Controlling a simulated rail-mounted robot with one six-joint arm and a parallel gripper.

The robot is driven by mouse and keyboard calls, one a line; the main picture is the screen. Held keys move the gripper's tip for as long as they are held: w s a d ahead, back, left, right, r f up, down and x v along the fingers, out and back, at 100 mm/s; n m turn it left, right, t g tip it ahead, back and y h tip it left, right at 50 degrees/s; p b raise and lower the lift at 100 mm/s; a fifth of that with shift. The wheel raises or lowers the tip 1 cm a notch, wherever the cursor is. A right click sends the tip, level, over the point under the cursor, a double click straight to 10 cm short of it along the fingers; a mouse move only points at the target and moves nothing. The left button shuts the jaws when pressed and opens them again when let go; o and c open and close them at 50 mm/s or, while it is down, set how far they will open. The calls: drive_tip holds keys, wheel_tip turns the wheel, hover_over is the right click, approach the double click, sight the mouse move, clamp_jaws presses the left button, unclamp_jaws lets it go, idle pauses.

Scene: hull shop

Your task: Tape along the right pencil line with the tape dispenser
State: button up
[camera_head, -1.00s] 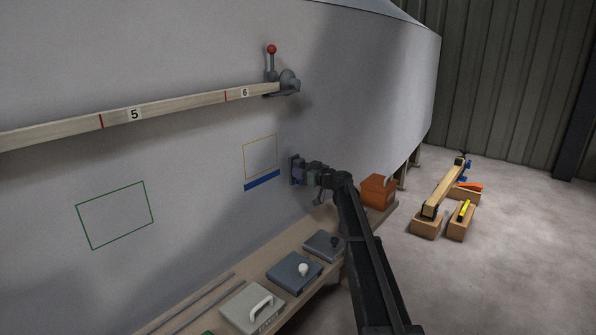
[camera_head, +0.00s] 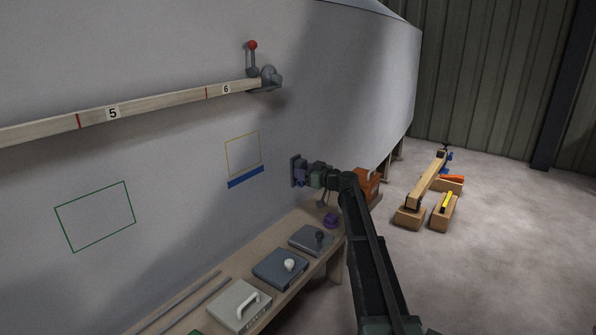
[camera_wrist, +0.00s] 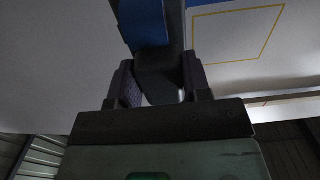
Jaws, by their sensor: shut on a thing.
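My gripper (camera_head: 309,175) is shut on the tape dispenser (camera_head: 296,170), to the right of the yellow outline (camera_head: 243,153) on the grey hull. In the wrist view the dispenser (camera_wrist: 160,78) is dark, carries a blue tape roll (camera_wrist: 143,20) and sits between the fingers of my gripper (camera_wrist: 161,85). A strip of blue tape (camera_head: 245,177) runs along the outline's bottom edge. I cannot make out a separate pencil line. I cannot tell whether the dispenser touches the hull.
A wooden batten (camera_head: 150,107) numbered 5 and 6 crosses the hull above, ending at a red-knobbed clamp (camera_head: 264,72). A green outline (camera_head: 95,217) is at left.

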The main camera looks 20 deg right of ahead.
drive_tip(key=s+n+g+h+p, duration=0.9)
drive_tip(key=s+g+p, duration=0.4)
drive_tip(key=s+p, duration=0.4)
drive_tip(key=s+h, duration=0.1)
drive_tip(key=s, duration=0.4)
drive_tip(key=shift+r+g+h, duration=0.4)
